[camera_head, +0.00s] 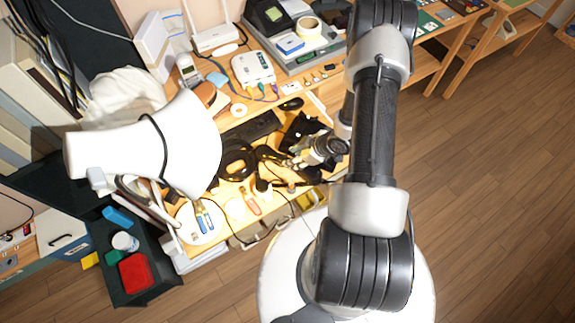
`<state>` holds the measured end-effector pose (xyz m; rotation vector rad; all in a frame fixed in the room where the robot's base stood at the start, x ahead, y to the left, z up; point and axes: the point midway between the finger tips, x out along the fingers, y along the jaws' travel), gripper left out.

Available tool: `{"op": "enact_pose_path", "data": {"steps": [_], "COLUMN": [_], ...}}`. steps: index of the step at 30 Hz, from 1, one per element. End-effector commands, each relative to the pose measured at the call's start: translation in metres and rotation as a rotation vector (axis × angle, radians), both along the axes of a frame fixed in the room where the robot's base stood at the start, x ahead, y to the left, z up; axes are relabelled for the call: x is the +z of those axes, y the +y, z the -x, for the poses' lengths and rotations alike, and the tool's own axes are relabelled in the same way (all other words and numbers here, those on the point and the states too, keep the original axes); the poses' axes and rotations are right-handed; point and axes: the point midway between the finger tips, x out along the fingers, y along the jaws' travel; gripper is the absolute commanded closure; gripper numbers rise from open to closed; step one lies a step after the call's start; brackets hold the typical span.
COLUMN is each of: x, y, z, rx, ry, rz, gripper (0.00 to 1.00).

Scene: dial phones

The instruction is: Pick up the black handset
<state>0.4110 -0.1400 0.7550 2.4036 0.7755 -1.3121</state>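Black objects lie on the lit wooden workbench (215,183) under the white lamp head. One is a rounded black shape (237,160) with a ring-like outline, left of my gripper. A smaller dark piece (268,153) lies between it and my gripper. I cannot tell for sure which of these is the black handset. My gripper (296,163) is low over the bench, pointing left, close to the smaller dark piece. Its fingers are too small and cluttered to show whether they are open or shut, or whether they touch anything. An angular black object (304,128) is just behind it.
The white lamp (180,145) hangs over the bench's left part. Screwdrivers (204,217) lie near the front edge. The raised shelf behind holds a corded phone (187,69), a white device (252,68) and a tape roll (308,28). A dark bin (148,290) stands at lower left.

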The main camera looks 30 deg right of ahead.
Motion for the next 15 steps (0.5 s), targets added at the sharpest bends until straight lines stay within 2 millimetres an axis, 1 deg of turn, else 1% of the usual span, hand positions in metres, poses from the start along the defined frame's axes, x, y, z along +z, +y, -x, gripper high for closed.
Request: {"op": "enact_pose_path", "data": {"steps": [7, 12, 15], "x": [-0.013, -0.036, -0.047], "y": [0.004, 0.009, 0.014], "z": [-0.006, -0.018, -0.024], "rx": [0.0, 0.001, 0.001], "ry": [0.001, 0.001, 0.001], "rz": [0.001, 0.0, 0.0], "gripper": [0.61, 0.61, 0.61]}}
